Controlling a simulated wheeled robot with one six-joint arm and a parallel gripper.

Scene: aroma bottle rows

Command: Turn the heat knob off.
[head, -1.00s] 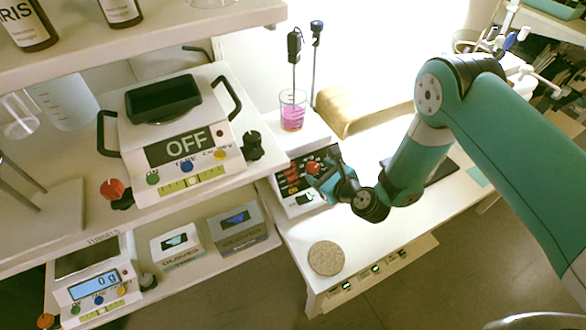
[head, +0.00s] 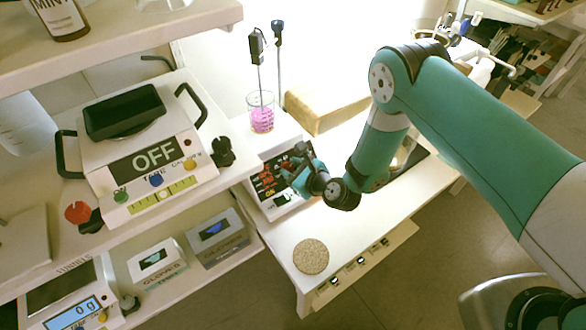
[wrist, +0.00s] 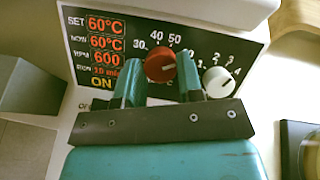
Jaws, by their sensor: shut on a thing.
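The hot plate stirrer (head: 278,178) stands on the white bench, its black front panel facing me. Its red heat knob (wrist: 160,66) sits between my two fingers in the wrist view, with a scale of numbers around it. My gripper (wrist: 160,72) is shut on the red knob. In the head view my gripper (head: 297,167) is at the panel and covers part of it. A white knob (wrist: 217,82) is just right of the right finger. The display (wrist: 104,47) reads SET 60°C, NOW 60°C, RPM 600, and ON below.
A beaker of pink liquid (head: 261,112) stands on the stirrer, with a probe above it. A cork disc (head: 311,257) lies at the bench's front. A scale reading OFF (head: 152,158) is on the left shelf. A tan block (head: 325,106) lies behind the stirrer.

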